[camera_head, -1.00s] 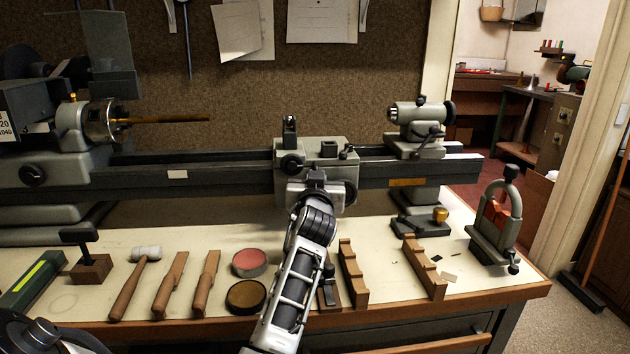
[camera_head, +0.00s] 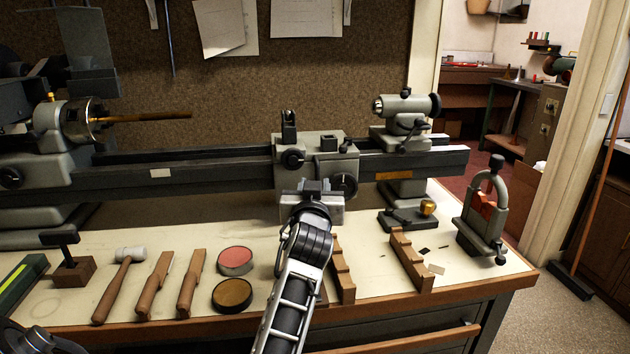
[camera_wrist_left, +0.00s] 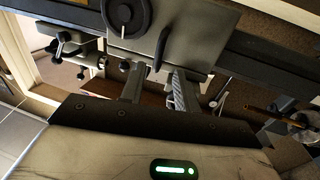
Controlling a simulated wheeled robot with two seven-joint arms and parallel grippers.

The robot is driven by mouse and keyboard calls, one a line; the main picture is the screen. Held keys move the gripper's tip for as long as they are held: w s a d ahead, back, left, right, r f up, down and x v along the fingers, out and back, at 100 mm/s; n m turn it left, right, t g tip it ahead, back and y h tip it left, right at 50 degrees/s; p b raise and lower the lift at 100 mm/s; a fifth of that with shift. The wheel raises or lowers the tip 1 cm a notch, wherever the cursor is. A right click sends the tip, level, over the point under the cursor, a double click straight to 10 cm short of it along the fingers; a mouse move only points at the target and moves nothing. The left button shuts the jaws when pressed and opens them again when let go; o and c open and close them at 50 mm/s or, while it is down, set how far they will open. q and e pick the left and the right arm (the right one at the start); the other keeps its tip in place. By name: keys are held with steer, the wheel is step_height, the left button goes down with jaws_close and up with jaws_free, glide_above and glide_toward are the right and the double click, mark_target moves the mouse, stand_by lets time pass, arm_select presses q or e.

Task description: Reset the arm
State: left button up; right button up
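My left gripper (camera_head: 316,186) is at the end of the arm reaching up over the bench, in front of the grey lathe carriage (camera_head: 318,150). In the left wrist view its two fingers (camera_wrist_left: 155,76) stand apart, one dark and one with a ribbed silver face. Nothing shows held between them. The carriage with its round handwheel (camera_wrist_left: 126,14) fills the top of that view. I cannot tell whether the gripper touches the carriage. My right gripper is not in view.
The lathe bed (camera_head: 220,168) runs behind the arm, with a chuck (camera_head: 82,122) at left and a tailstock (camera_head: 402,112) at right.

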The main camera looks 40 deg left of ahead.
arm_select(q)
steer(key=shift+v, duration=1.2)
steer(key=shift+w, duration=0.1)
